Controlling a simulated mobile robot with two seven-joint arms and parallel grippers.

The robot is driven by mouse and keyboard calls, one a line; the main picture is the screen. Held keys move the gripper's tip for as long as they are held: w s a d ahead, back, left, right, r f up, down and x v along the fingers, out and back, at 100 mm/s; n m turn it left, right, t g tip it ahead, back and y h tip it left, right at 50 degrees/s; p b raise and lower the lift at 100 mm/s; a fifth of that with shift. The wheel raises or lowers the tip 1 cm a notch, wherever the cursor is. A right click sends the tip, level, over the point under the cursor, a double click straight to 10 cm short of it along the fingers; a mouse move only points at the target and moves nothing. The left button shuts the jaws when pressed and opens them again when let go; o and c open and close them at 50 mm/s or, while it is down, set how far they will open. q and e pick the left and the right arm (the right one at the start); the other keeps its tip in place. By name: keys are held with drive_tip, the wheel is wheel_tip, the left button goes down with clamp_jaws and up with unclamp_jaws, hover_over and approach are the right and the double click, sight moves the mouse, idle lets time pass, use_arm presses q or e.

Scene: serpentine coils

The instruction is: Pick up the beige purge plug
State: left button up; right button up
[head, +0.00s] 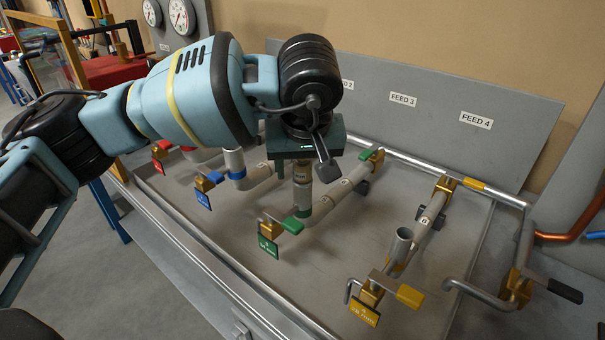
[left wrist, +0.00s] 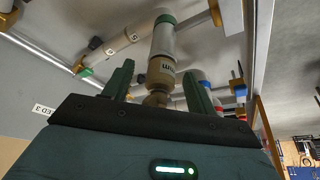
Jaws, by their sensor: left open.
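The beige purge plug (left wrist: 160,72) sits at the end of the upright pipe with the green band (left wrist: 163,38) in the left wrist view. Dark lettering shows on it. In the head view the plug (head: 302,173) shows just under my left gripper (head: 305,155), at the top of the green-banded pipe (head: 302,198). In the left wrist view the two dark green fingers of my left gripper (left wrist: 158,88) are open, one on each side of the plug, with gaps visible. My right gripper is not in view.
Neighbouring pipe runs have a blue valve tag (head: 203,200), a green valve handle (head: 293,225) and a yellow valve handle (head: 410,296). An open grey pipe (head: 402,243) stands at the right. A back panel (head: 440,105) carries FEED labels. The tray floor (head: 325,262) has bare areas between runs.

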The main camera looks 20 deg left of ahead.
use_arm(q)
drive_tip(key=c, duration=1.2)
drive_tip(key=shift+r, duration=0.15)
drive_tip(key=shift+r, duration=0.25)
wheel_tip(320, 180, up, 3)
drive_tip(key=shift+r, duration=0.1)
drive_tip(key=s+a, duration=0.3)
drive_tip(key=s, duration=0.4)
drive_tip(key=s+a+r+b, duration=0.1)
drive_tip(key=s+a, duration=0.1)
drive_tip(key=s, duration=0.6)
drive_tip(key=shift+a, duration=0.4)
drive_tip(key=shift+f, duration=0.1)
